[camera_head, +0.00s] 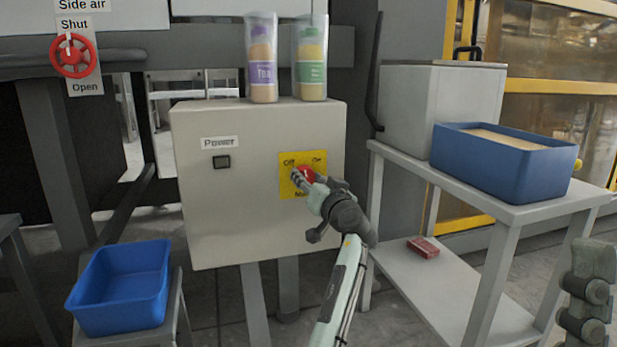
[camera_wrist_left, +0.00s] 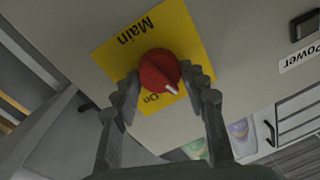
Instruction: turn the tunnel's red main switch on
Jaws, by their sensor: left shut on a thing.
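The red main switch (camera_head: 308,174) is a round knob on a yellow plate (camera_head: 288,187) on the front of a light grey cabinet (camera_head: 230,230). "Off" is at the plate's upper left and "On" at its upper right. My left gripper (camera_head: 312,180) is at the knob, its fingers partly covering it. In the left wrist view the knob (camera_wrist_left: 160,70) sits between the two fingers of my left gripper (camera_wrist_left: 168,88), which are shut on it. Its white mark points between the "On" label and the side where a finger hides the plate.
A "Power" button (camera_head: 221,162) is left of the switch. Two tall containers (camera_head: 262,60) (camera_head: 311,60) stand on the cabinet. A blue bin (camera_head: 122,290) is at lower left. At right a grey table (camera_head: 520,212) carries a blue tub (camera_head: 500,168). A red valve wheel (camera_head: 73,57) is upper left.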

